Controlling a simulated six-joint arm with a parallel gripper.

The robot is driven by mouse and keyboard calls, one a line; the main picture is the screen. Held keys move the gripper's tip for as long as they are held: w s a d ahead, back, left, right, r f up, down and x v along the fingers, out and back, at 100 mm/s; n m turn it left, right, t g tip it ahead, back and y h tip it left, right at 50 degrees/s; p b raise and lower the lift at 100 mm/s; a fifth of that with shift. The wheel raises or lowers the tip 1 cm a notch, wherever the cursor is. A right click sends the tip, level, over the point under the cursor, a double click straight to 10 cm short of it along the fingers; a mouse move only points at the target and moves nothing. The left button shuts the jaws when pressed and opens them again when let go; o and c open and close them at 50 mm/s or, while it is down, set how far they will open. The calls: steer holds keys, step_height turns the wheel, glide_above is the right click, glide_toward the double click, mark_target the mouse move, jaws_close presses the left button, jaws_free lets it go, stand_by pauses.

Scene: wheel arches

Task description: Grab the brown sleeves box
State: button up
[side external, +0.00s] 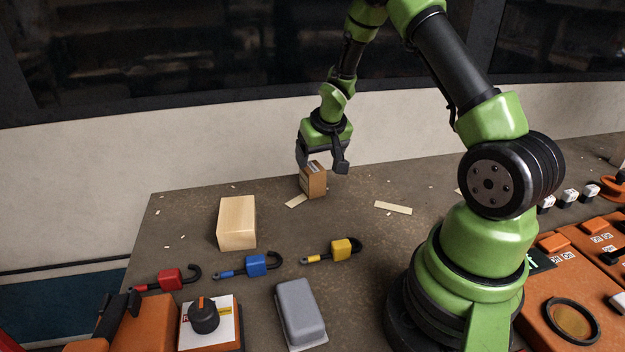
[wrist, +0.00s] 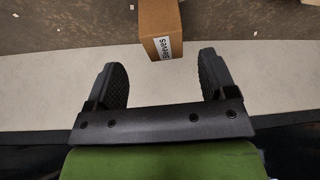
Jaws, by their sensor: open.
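The brown sleeves box (side external: 314,182) stands upright on the dark table near its back edge. In the wrist view the box (wrist: 158,18) shows at the top, with a white label reading "Sleeves". The side view does not show clearly whether a finger touches the box.
A pale wooden block (side external: 237,222) stands left of the box. Thin wood strips (side external: 393,208) lie nearby. Red (side external: 168,279), blue (side external: 256,265) and yellow (side external: 342,249) padlock-like pieces, a grey case (side external: 300,312) and a knob box (side external: 205,318) are in front. The wall is close behind.

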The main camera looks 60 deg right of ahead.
mark_target(313, 167)
steer(key=shift+w+x, duration=0.15)
steer(key=shift+x, duration=1.8)
steer(key=shift+w+x, duration=0.15)
steer(key=shift+x, duration=1.75)
steer(key=shift+r, duration=0.1)
steer(key=c, duration=1)
